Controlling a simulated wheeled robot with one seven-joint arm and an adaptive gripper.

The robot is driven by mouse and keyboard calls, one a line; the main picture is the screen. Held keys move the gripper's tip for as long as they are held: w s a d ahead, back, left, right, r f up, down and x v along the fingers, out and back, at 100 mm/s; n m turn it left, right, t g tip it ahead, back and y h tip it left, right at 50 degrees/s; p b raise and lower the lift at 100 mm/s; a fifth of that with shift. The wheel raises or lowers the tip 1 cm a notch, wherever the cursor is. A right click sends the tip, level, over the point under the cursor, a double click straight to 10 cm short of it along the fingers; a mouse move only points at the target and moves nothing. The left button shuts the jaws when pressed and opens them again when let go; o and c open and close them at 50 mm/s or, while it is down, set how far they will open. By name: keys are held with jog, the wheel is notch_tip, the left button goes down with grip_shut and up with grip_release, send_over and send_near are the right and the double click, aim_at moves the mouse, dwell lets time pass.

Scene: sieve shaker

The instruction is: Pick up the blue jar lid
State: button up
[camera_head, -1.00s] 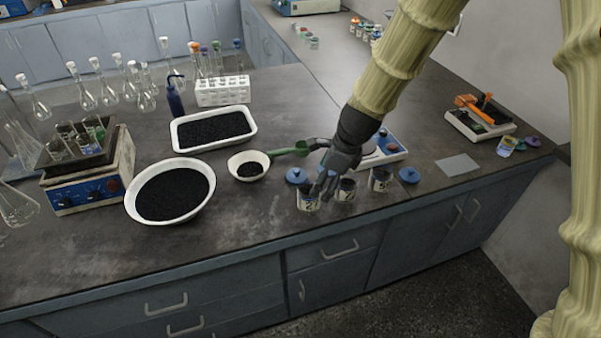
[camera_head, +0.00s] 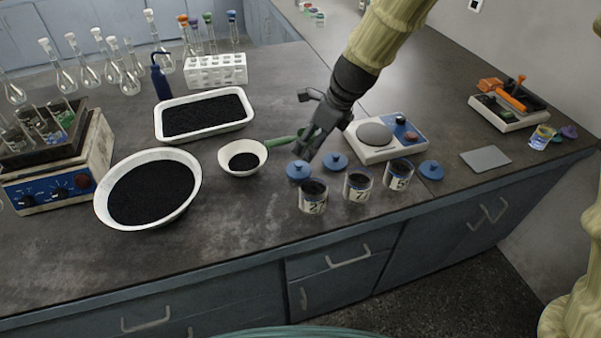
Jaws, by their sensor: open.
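Three blue jar lids lie on the dark bench: a left lid (camera_head: 298,170), a middle lid (camera_head: 336,161) and a right lid (camera_head: 431,170). My gripper (camera_head: 304,150) is open and empty, pointing down just above and beside the left lid. Its fingertips overlap the space near that lid in the picture; I cannot tell their exact height. Three open labelled jars with dark contents stand in front: the left jar (camera_head: 313,196), the middle jar (camera_head: 358,185) and the right jar (camera_head: 398,174).
A white hotplate (camera_head: 402,148) stands behind the jars. A large white bowl (camera_head: 104,205) and a white tray (camera_head: 165,134) hold black grains. Bare bench lies left of the jars.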

aim_at(300, 163)
jog(key=x, duration=0.5)
jog(key=shift+w+d, duration=0.15)
jog(key=shift+d, duration=0.2)
jog(key=shift+x, duration=3.3)
jog(key=c, duration=0.9)
